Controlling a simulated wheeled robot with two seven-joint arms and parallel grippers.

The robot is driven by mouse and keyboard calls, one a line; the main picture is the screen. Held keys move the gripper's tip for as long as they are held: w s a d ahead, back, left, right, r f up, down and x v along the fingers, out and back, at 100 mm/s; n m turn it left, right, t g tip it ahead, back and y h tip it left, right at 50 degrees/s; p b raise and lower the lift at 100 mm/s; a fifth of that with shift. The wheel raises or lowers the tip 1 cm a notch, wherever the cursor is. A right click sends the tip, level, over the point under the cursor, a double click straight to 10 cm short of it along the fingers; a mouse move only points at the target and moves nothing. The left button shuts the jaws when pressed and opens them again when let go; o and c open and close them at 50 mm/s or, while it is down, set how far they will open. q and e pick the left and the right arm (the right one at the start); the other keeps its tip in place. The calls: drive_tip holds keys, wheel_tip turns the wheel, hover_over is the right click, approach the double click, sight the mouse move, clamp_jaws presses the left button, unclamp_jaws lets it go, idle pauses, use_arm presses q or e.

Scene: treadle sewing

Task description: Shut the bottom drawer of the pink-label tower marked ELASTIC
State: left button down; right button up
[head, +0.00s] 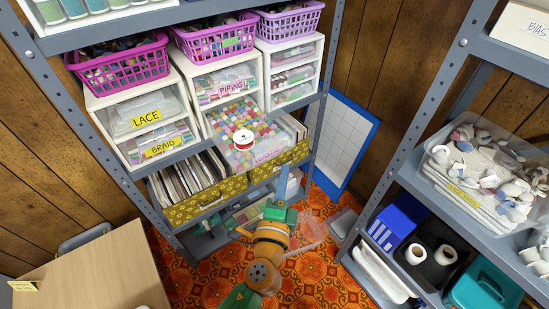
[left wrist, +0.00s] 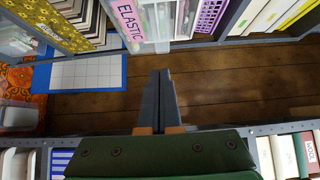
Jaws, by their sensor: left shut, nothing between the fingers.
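The pink-label tower (head: 203,118) stands in the middle of the shelf, with a drawer labelled PIPING (head: 230,88). Below it the bottom drawer (head: 236,122) is pulled out toward me, full of coloured balls, with a red and white spool on top. Its pink front label (head: 268,155) is hard to read in the head view; in the left wrist view the ELASTIC label (left wrist: 128,20) reads clearly. My left gripper (head: 283,168) is shut and empty, in front of the shelf, to the right of and below the drawer front. Its closed fingers (left wrist: 160,75) point toward the drawer side, apart from it.
A yellow-label tower (head: 106,118) stands left and a white tower (head: 265,60) right. Yellow patterned boxes (head: 205,200) sit on the shelf below. A blue-edged grid board (head: 340,140) leans behind the right post. Another shelf (head: 430,195) stands at right.

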sight(278, 148)
use_arm(q)
drive_tip(key=w, duration=0.1)
drive_tip(key=w+a, duration=0.1)
drive_tip(key=w+p, duration=0.1)
drive_tip(key=w, duration=0.1)
drive_tip(key=shift+a, duration=0.25)
drive_tip(key=shift+w+a, duration=0.3)
drive_tip(key=shift+w, duration=0.05)
use_arm(e)
drive_tip(key=shift+r, duration=0.5)
